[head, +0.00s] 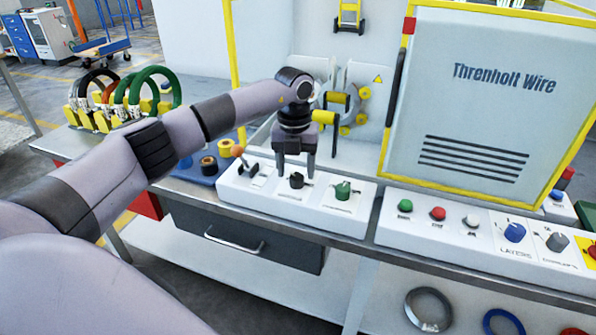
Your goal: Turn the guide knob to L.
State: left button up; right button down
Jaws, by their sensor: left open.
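My left gripper (295,172) points down over the white control box (233,190) at the middle of the bench. Its two fingers are apart, and a black knob (297,181) shows between and just below the fingertips. I cannot tell whether the fingers reach around the knob or touch it. The lettering by these knobs is too small to read, so I cannot tell which one is marked guide. My right gripper is out of view.
A second panel (400,236) to the right holds coloured buttons, a blue knob (514,232) and a grey knob (556,242). A large grey cover (490,90) stands behind it. Coiled hoses (158,90) sit at the back left. A drawer (195,222) hangs below the bench.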

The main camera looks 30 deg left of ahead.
pick_arm(q)
jog(key=shift+f, duration=0.85)
jog(key=c, duration=1)
jog(key=shift+c, duration=0.2)
